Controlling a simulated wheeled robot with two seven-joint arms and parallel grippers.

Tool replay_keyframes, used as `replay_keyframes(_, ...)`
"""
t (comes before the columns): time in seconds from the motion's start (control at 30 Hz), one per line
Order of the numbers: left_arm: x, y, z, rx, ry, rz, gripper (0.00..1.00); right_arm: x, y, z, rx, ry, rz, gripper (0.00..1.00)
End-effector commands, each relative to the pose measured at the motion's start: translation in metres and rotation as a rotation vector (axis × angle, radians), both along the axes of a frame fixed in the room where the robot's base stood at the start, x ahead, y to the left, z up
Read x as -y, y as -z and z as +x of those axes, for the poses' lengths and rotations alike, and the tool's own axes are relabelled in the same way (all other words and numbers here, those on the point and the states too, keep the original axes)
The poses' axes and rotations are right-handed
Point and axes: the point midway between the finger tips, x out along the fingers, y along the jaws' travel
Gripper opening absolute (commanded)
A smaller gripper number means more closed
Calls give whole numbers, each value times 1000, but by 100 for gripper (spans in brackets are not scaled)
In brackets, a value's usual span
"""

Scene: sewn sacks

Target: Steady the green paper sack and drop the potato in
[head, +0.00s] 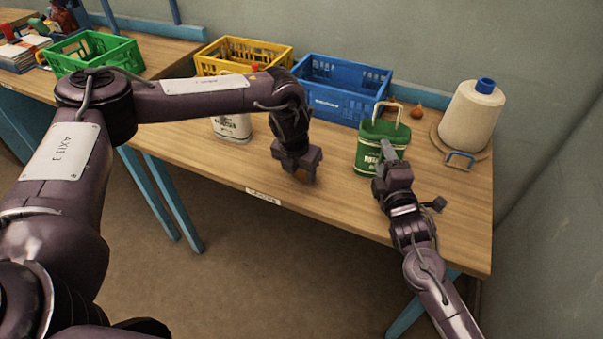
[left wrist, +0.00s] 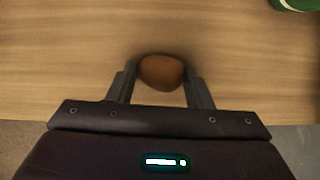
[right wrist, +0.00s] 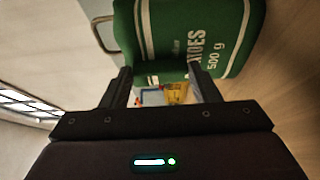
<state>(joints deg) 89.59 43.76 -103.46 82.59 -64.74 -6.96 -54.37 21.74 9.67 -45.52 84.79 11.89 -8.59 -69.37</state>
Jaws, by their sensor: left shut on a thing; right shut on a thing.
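The green paper sack (head: 368,158) stands upright on the table at the right, with a pale handle loop over its top. It fills the upper part of the right wrist view (right wrist: 215,35), with white lettering on its side. My right gripper (head: 386,152) is shut on the near upper part of the sack; in the right wrist view a green fold lies between the fingers. My left gripper (head: 304,178) points down, left of the sack, shut on the brown potato (left wrist: 162,72). The potato is low over the table; I cannot tell whether it touches.
A white sack (head: 233,128) stands behind my left arm. Yellow (head: 252,50) and blue (head: 345,103) crates line the back. A thread cone (head: 470,118) stands at the right. A small brown-orange item (head: 417,111) lies behind the green sack. The table between potato and sack is clear.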

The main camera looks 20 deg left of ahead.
Motion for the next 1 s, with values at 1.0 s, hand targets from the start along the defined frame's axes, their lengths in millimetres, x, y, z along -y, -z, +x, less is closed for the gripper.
replay_keyframes(1.0,0,-77,1,2,-1,0,30,0,2,0,-3,1,-2,34)
